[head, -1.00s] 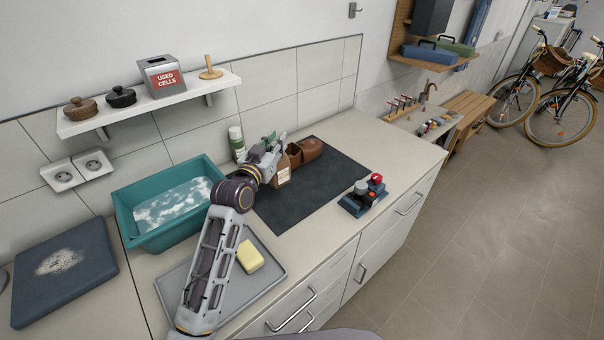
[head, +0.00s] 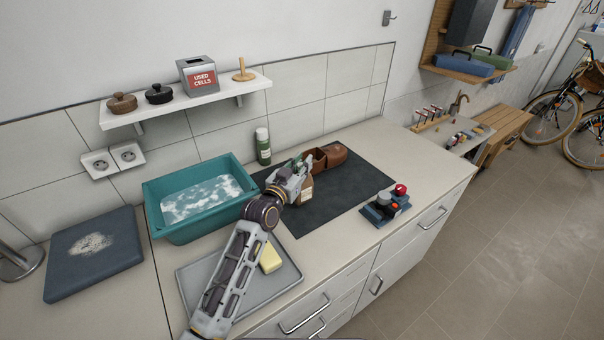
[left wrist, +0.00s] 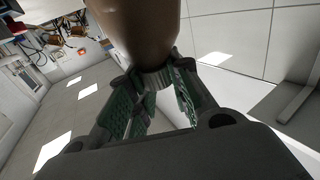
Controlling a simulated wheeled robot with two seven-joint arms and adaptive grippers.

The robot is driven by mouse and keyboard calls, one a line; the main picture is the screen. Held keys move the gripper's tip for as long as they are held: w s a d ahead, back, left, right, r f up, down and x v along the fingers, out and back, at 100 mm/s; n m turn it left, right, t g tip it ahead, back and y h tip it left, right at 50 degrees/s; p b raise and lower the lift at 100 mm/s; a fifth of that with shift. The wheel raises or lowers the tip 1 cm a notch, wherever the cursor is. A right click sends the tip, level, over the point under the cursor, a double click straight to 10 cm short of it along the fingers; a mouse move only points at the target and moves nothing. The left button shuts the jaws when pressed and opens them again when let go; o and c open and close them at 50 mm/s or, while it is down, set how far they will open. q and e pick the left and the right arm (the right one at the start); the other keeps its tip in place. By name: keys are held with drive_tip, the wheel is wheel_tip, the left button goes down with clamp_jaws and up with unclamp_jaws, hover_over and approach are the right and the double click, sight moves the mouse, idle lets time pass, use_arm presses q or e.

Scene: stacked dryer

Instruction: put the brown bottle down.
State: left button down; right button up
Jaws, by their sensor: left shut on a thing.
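The brown bottle (head: 306,192) with a pale label is at my left gripper (head: 297,172), over the left part of the dark mat (head: 325,205). In the left wrist view the green-padded fingers of my left gripper (left wrist: 158,88) are shut on the bottle, and its brown body (left wrist: 146,30) fills the top middle. The gripper and wrist hide part of the bottle in the head view. I cannot tell whether its base touches the mat. My right gripper is not in view.
A green-white bottle (head: 263,147) stands at the wall. A teal basin (head: 200,232) is left, a tray with yellow soap (head: 271,257) in front. A device with red knob (head: 386,207) is right. The mat's middle is clear.

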use_arm(q)
drive_tip(key=shift+f, duration=1.95)
drive_tip(key=c, duration=1.3)
unclamp_jaws()
drive_tip(key=shift+v, duration=1.2)
drive_tip(key=b+v, duration=0.1)
drive_tip(key=v, duration=0.8)
drive_tip(key=shift+s+a, duration=0.15)
drive_tip(key=shift+s, duration=0.15)
